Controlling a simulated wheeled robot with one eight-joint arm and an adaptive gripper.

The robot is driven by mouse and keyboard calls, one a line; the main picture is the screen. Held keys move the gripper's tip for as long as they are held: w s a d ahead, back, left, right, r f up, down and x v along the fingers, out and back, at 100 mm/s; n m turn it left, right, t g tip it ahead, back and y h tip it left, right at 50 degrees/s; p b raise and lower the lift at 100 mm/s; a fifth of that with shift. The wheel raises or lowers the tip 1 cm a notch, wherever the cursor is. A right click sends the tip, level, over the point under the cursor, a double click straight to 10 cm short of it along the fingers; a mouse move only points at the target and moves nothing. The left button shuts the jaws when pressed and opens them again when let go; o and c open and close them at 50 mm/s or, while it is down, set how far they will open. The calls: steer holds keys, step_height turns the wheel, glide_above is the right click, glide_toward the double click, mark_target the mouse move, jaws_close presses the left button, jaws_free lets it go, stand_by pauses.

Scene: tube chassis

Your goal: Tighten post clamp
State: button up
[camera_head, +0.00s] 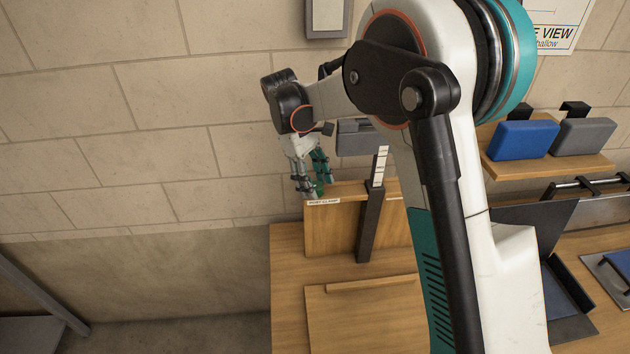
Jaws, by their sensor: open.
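A wooden upright board (345,228) bears a small white label (323,202) at its top left, which seems to read "post clamp". A dark post (370,225) with a white marked strip (382,165) stands in front of the board. My gripper (312,184), with teal-green fingers, is open and points down at the board's top left corner, just above the label. A green part between or behind the fingers is too small to tell from them. I cannot make out the clamp itself, or whether the fingers touch anything.
A wooden bench (290,290) carries the board and a flat panel (365,315). A grey box (358,137) is on the wall behind. A blue block (524,140) and a grey block (583,138) sit on a shelf at right. My arm hides the middle.

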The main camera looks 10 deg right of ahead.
steer(key=shift+r, duration=0.1)
steer(key=v, duration=1.1)
steer(key=shift+a+r, duration=0.2)
steer(key=shift+r, duration=0.15)
steer(key=shift+w, duration=0.15)
steer(key=s+a+n+t+p, duration=0.1)
steer(key=s+n+t+p, duration=0.35)
steer(key=n, duration=0.95)
steer(key=shift+t+h, duration=0.3)
steer(key=shift+t, duration=0.05)
steer(key=x, duration=0.4)
steer(key=s+b+x, duration=0.1)
steer(key=x, duration=0.3)
steer(key=b+x, duration=0.1)
steer(key=x, duration=0.3)
steer(key=shift+s+d, duration=0.2)
steer(key=shift+s, duration=0.05)
steer(key=c, duration=1.1)
